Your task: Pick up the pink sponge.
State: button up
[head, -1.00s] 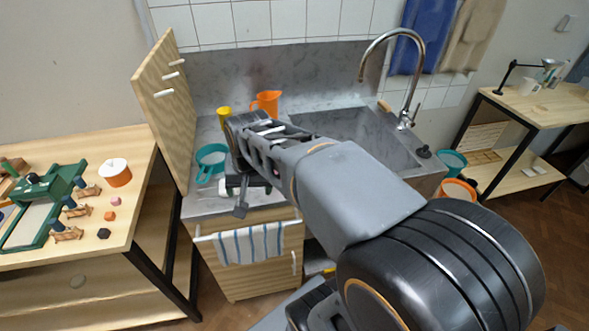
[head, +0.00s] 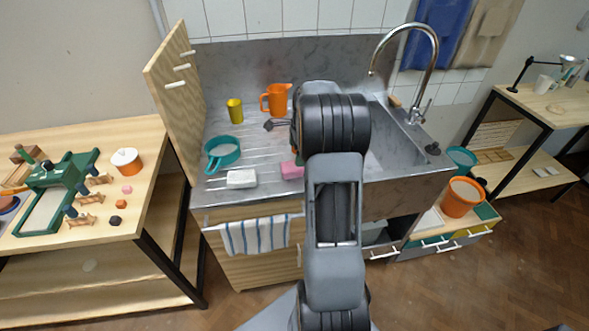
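The pink sponge (head: 291,171) lies on the grey metal sink counter (head: 262,194), near its front edge and just left of my arm. Its left part shows; its right end is at the edge of my arm and may be covered. My arm rises through the middle of the head view and hides what lies behind it. My gripper is hidden behind the arm, so I cannot see its fingers or how far it is from the sponge.
A white block (head: 241,179) lies left of the sponge, with a teal pan (head: 222,153) behind it. A yellow cup (head: 235,111), an orange jug (head: 276,99) and a dark utensil (head: 277,124) are farther back.

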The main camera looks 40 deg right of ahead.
aim_at(295, 169)
jog(key=shift+w+a+f+p, duration=0.1)
jog(key=shift+a+f+p, duration=0.05)
jog(key=shift+f, duration=1.1)
jog(key=shift+w+a+f+p, duration=0.1)
jog(key=shift+a+f+p, duration=0.1)
jog(key=shift+f, duration=1.1)
jog(key=shift+w+a+f+p, duration=0.1)
jog(key=shift+f+p, duration=0.05)
jog(key=shift+f, duration=1.1)
jog(key=shift+c, duration=0.4)
jog(key=c, duration=0.9)
